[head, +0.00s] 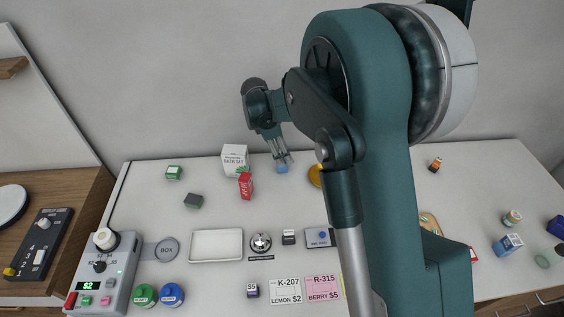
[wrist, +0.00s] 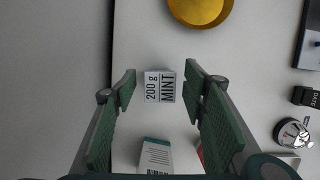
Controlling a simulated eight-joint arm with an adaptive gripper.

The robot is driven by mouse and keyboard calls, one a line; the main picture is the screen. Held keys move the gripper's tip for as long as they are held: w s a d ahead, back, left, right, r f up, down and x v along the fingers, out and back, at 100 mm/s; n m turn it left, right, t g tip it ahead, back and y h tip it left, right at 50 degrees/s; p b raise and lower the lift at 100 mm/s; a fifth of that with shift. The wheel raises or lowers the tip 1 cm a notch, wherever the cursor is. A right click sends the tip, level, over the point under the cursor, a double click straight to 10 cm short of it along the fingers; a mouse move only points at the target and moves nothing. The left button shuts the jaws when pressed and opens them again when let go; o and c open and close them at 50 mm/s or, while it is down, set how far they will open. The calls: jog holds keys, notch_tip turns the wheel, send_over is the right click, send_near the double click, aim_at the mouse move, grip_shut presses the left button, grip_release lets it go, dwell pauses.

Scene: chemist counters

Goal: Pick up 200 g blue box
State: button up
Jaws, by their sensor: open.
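A small blue box (head: 282,169) stands on the white counter near the back wall, right of the white bath set box. In the wrist view a small box (wrist: 160,87) with a pale face reading "200 g MINT" lies between my fingertips. My gripper (head: 281,157) is open and points down just above the blue box. In the wrist view its green-padded fingers (wrist: 160,86) stand on either side of the box with gaps, and nothing is held. Part of the blue box is hidden behind the fingertips in the head view.
The white bath set box (head: 235,159) and a red box (head: 246,186) stand close on the left. A yellow dish (wrist: 199,8) is near on the other side. A white tray (head: 216,245) and a bell (head: 260,242) sit in front. Another blue box (head: 508,244) is far right.

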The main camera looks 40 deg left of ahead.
jog(key=shift+w+d+f, duration=0.1)
jog(key=shift+f, duration=0.45)
jog(key=shift+x, duration=2.6)
jog(key=c, duration=1.1)
jog(key=shift+r, duration=5)
